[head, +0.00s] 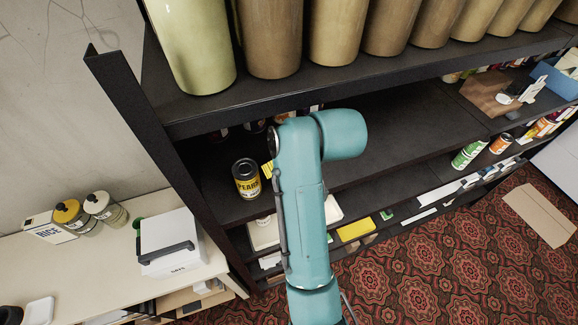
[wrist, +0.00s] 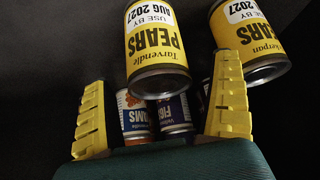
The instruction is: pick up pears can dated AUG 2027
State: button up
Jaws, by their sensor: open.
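In the wrist view a yellow pears can (wrist: 155,45), brand Tarvendle, appears upside down, with a white "USE BY AUG 2027" patch. A second yellow pears can (wrist: 248,45) is to its right; its date patch is partly cut off, with a year that looks like 2027. My gripper (wrist: 163,72) is open, with its yellow fingers apart and nothing between the tips that I can see held. The Tarvendle can is beyond the fingertips, in the gap. In the head view one pears can (head: 247,182) stands on the middle shelf, left of my arm, which hides most of the gripper.
A yams can (wrist: 133,112) and a figs can (wrist: 174,112) show between the fingers. Large canisters (head: 270,40) line the shelf above, whose front edge (head: 270,115) overhangs. Green and orange cans (head: 468,154) are far right. The shelf right of my arm is largely clear.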

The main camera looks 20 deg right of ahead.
jog(key=shift+w+f, duration=0.3)
jog(key=shift+f, duration=0.15)
jog(key=shift+r, duration=0.1)
jog(key=c, duration=1.3)
jog(key=shift+c, duration=0.2)
